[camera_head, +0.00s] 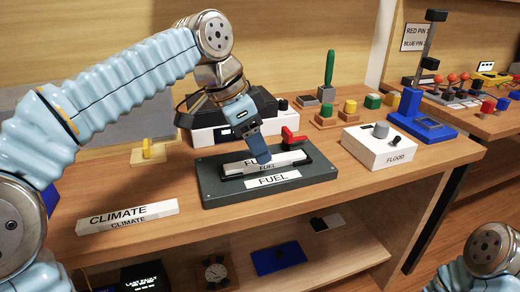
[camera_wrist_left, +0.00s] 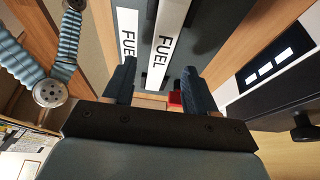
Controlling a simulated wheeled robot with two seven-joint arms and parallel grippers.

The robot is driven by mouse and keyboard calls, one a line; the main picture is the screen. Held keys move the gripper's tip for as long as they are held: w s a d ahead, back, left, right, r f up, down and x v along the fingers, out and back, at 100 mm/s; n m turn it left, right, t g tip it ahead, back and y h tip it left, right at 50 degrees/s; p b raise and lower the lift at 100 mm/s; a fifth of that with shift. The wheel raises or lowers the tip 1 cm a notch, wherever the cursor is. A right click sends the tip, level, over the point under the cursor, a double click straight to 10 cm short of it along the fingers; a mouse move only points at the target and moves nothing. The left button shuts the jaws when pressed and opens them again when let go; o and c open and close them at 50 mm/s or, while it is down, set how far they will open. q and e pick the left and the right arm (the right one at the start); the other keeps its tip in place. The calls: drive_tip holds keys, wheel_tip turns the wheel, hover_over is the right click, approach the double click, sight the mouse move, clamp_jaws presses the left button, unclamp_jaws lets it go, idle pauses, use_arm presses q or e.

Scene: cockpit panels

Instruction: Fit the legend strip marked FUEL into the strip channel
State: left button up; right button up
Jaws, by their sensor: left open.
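The white FUEL strip (camera_head: 238,168) lies lengthwise along the black strip channel (camera_head: 226,178) on a dark grey base plate (camera_head: 215,196). Whether it is fully down in the channel I cannot tell. My left gripper (camera_head: 262,157) points down over the strip's middle and hides part of it. In the left wrist view the FUEL strip (camera_wrist_left: 166,45) runs between the two spread fingers of my left gripper (camera_wrist_left: 160,85). A flat FUEL label (camera_head: 273,180) is on the plate in front of the channel. My right gripper is out of view; only part of that arm shows.
A red lever (camera_head: 293,138) stands at the channel's right end. A CLIMATE strip (camera_head: 127,217) lies to the left. A white FLOOD box (camera_head: 381,149) stands to the right, a black box (camera_head: 220,115) behind. The desk's front edge is close to the plate.

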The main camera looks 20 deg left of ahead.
use_arm(q)
drive_tip(key=p+v, duration=0.2)
drive_tip(key=v, duration=0.8)
drive_tip(key=shift+a+r, duration=0.15)
drive_tip(key=shift+r, duration=0.2)
drive_tip(key=shift+s, duration=0.15)
